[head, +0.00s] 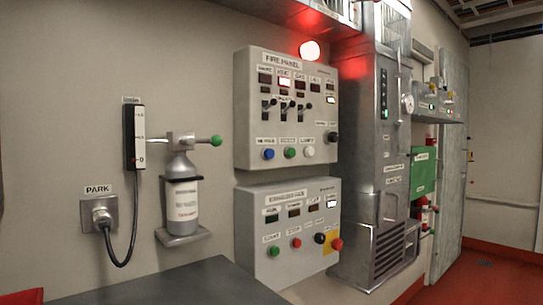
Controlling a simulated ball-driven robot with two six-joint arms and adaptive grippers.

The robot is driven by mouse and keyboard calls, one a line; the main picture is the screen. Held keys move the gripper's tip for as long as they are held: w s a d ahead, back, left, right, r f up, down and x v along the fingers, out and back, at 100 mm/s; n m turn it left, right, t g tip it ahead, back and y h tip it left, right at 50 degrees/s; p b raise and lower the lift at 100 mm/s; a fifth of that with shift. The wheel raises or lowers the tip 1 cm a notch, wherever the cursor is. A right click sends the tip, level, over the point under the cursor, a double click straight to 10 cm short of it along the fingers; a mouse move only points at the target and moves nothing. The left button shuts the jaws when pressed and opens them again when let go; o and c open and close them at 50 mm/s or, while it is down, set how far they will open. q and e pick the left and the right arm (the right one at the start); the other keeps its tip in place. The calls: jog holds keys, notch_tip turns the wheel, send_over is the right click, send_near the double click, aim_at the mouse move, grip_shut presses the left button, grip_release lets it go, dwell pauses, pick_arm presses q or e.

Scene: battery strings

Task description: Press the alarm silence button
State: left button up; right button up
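The fire panel (285,112) is a light grey box on the wall in the middle of the head view. Along its bottom row are a blue button (268,154), a green button (290,153) and a white button (309,152), with small labels above them. A black knob (332,137) is at its right. I cannot read which button is the alarm silence one. One indicator window (285,83) in the upper row is lit. A red beacon (309,50) glows above the panel. Neither of my grippers is in view.
A second grey panel (290,228) hangs below, with buttons and a red one on yellow. A grey bench top (180,285) is in front. A bottle (181,195) in a holder and a PARK socket (100,217) are left; a tall metal cabinet (385,150) is right.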

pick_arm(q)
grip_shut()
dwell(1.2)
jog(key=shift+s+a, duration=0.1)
